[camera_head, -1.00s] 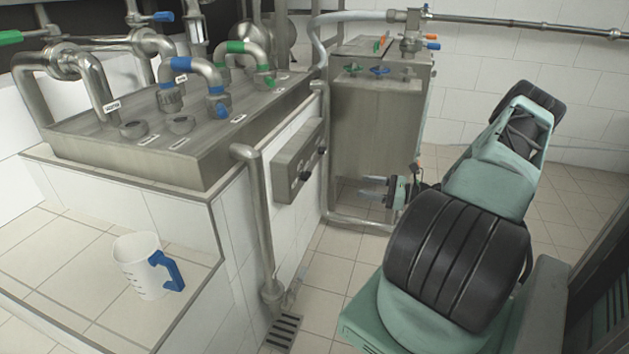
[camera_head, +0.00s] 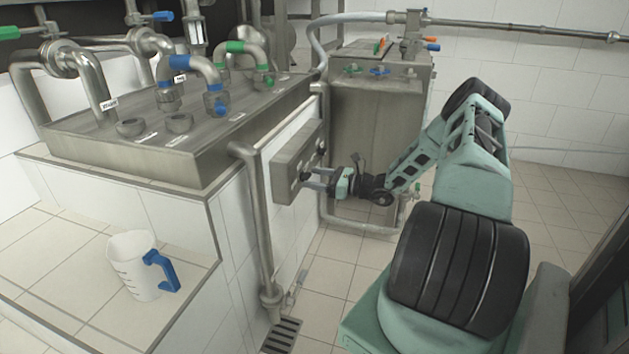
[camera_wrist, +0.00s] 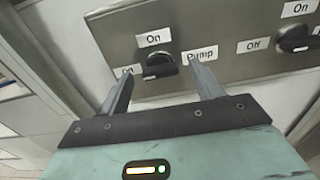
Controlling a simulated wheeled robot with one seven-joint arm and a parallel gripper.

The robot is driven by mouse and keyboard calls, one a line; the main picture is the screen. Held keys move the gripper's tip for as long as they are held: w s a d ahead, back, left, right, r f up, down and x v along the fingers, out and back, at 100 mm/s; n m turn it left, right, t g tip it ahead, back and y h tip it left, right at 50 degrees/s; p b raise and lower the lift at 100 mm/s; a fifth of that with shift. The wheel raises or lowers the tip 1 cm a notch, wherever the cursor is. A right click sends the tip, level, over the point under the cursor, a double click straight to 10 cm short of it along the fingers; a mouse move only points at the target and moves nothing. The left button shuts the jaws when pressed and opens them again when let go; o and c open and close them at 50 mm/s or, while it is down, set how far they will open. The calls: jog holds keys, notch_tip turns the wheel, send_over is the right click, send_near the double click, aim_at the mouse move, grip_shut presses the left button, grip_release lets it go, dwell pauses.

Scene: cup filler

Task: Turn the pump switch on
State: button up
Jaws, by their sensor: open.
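The pump switch (camera_wrist: 160,66) is a black knob on a metal panel, with labels reading "On" above it and "Pump" to its right; the label at its left is partly hidden by a finger. My gripper (camera_wrist: 158,88) is open, with one finger to each side of the knob in the wrist view. I cannot tell whether either finger touches it. In the head view my gripper (camera_head: 314,178) is at the front of the switch box (camera_head: 299,162), and the knob is mostly hidden there.
A second black knob (camera_wrist: 296,40), with "On" and "Off" labels, sits to the right on the same panel. A vertical pipe (camera_head: 257,220) runs left of the box. A white jug (camera_head: 132,262) with a blue handle stands on the tiled ledge.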

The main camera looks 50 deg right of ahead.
jog(key=shift+w+a, duration=0.15)
jog(key=shift+w, duration=0.15)
jog(key=c, duration=1)
